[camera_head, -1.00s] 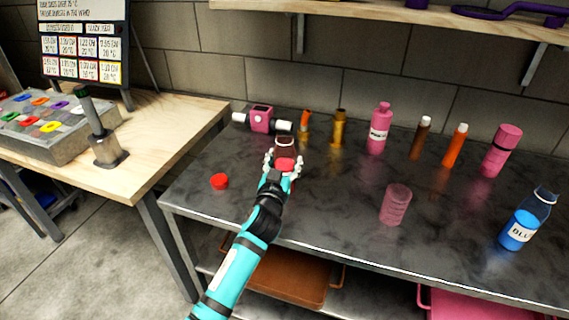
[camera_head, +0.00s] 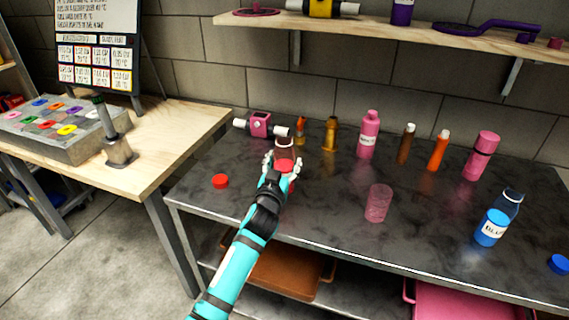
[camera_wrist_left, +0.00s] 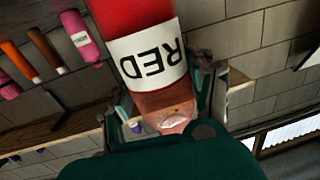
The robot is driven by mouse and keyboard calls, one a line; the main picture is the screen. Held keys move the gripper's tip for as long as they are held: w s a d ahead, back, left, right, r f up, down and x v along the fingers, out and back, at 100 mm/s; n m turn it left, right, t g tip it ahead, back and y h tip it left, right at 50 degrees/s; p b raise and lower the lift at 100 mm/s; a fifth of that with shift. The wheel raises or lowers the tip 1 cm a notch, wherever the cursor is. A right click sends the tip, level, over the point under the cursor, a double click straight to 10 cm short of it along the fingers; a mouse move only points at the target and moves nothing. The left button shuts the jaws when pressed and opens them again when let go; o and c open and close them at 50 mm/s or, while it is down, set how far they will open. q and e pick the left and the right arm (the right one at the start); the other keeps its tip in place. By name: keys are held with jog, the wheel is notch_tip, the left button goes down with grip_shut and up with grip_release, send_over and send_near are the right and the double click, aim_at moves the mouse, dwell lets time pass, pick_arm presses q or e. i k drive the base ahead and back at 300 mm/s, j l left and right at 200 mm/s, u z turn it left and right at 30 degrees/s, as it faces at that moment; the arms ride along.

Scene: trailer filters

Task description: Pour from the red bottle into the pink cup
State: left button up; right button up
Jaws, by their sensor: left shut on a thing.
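The red bottle (camera_head: 285,151) is in my left gripper (camera_head: 282,168), whose fingers are shut around it. In the head view it looks upright, with its uncapped clear neck up, near the left part of the dark counter. Whether its base touches the counter is hidden by the hand. The left wrist view shows its red body (camera_wrist_left: 150,18) and white "RED" label up close, upside down in that picture. The pink cup (camera_head: 379,203), see-through, stands upright on the counter to the right of the gripper, apart from the bottle. My right gripper is not in view.
A red cap (camera_head: 220,181) lies left of the gripper. Behind stand a pink device (camera_head: 261,124), a pink bottle (camera_head: 368,137), an orange tube (camera_head: 438,151) and a pink flask (camera_head: 481,156). A blue bottle (camera_head: 497,220) is at right. The counter between bottle and cup is clear.

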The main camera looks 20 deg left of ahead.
aim_at(378, 204)
jog(key=k+l, duration=0.3)
jog(key=i+l, duration=0.7)
jog(key=l, duration=0.1)
